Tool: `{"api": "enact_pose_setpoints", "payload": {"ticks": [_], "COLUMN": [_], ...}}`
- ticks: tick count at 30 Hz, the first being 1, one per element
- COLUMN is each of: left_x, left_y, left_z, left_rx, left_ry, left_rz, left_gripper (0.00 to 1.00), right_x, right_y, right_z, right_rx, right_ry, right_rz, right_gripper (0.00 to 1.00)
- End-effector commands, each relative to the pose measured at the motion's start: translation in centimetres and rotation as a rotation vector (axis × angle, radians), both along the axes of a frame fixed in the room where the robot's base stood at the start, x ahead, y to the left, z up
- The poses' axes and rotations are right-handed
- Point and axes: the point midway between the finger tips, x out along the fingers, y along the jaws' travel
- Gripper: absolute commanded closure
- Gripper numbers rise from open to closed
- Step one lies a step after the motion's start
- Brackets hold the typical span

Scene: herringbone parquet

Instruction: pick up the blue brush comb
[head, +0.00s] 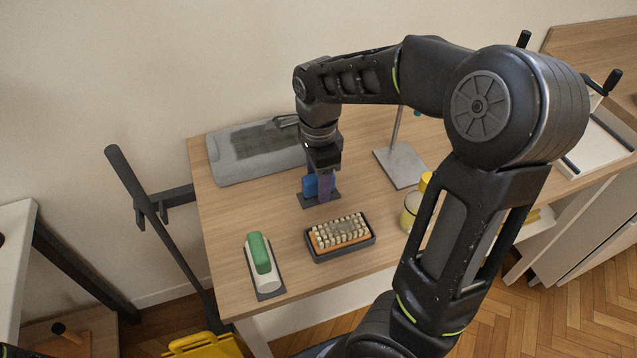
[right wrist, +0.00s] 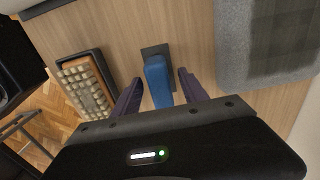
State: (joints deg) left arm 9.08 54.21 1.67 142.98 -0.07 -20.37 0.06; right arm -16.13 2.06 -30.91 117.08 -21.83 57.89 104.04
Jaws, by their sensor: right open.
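The blue brush comb (head: 310,186) stands on a small dark base (head: 318,200) on the wooden table, partly hidden by my right gripper in the head view. In the right wrist view the blue brush comb (right wrist: 158,82) lies between the two open fingers. My right gripper (head: 322,190) points down over it. In the wrist view the right gripper's fingertips (right wrist: 158,80) are on either side of the comb, with a visible gap at each side. My left gripper is not in view.
A brush with pale bristles (head: 340,231) lies in a dark tray in front. A green-and-white item (head: 262,262) lies at the table's left front. A grey mat (head: 235,165) lies behind. A stand with a grey base plate (head: 401,166) and a yellow-lidded jar (head: 411,212) are to the right.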

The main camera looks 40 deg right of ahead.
Motion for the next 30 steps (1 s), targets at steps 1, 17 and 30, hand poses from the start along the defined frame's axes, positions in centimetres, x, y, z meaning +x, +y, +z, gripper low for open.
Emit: {"api": "enact_pose_setpoints", "payload": {"ticks": [1,17,30], "left_x": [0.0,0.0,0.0], "left_y": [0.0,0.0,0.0], "left_z": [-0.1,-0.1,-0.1], "left_rx": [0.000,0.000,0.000], "left_ry": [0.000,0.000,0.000], "left_rz": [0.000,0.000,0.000], "left_gripper": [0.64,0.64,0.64], "right_x": [0.0,0.0,0.0], "right_y": [0.0,0.0,0.0], "right_z": [-0.8,-1.8,-1.8], "right_rx": [0.001,0.002,0.002], "right_ry": [0.002,-0.001,-0.001], "right_rz": [0.000,-0.001,-0.001], "right_gripper": [0.49,0.49,0.69]}}
